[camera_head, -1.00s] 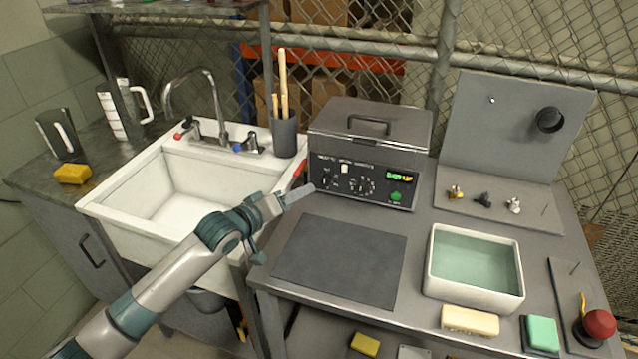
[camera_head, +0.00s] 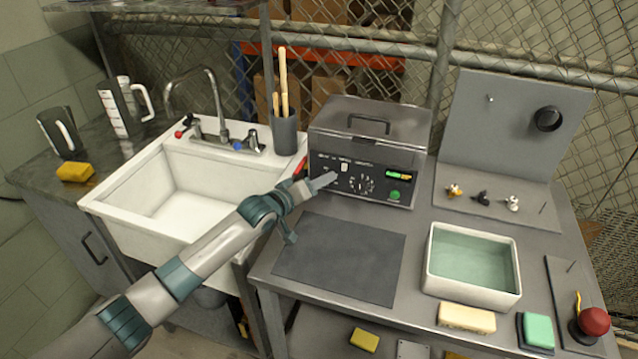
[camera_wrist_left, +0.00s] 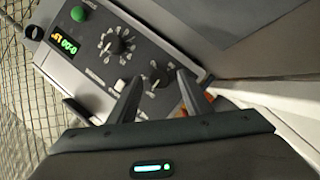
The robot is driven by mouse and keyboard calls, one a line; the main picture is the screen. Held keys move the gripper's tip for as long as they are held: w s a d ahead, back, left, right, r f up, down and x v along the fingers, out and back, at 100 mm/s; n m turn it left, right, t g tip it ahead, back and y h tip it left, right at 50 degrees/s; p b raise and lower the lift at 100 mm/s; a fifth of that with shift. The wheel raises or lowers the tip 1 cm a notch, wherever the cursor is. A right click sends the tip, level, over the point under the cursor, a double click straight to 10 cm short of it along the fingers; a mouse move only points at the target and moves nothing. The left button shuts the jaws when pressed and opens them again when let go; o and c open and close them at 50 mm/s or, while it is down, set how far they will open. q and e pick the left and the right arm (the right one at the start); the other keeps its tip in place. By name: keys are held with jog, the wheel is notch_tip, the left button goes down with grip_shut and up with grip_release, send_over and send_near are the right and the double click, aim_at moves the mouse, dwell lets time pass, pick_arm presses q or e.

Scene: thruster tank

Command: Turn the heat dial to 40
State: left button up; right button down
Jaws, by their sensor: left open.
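The grey tank unit (camera_head: 368,135) stands at the back of the bench, with a black control panel (camera_head: 380,200) on its front. In the left wrist view the panel shows inverted, with two black dials: one (camera_wrist_left: 116,44) with a ring of white marks, and another (camera_wrist_left: 157,79) close to my fingers. I cannot read which is the heat dial. My left gripper (camera_head: 328,180) is at the panel's left side, its fingers (camera_wrist_left: 158,76) open and apart on either side of the nearer dial. Whether they touch it is unclear. My right gripper is not in view.
The panel has a lit display (camera_head: 399,175), a green button (camera_head: 395,195) and a white switch (camera_wrist_left: 120,86). A dark mat (camera_head: 340,260) lies in front. A white basin of liquid (camera_head: 472,297) stands to the right, a sink (camera_head: 130,215) to the left.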

pick_arm(q)
jog(key=c, duration=1.1)
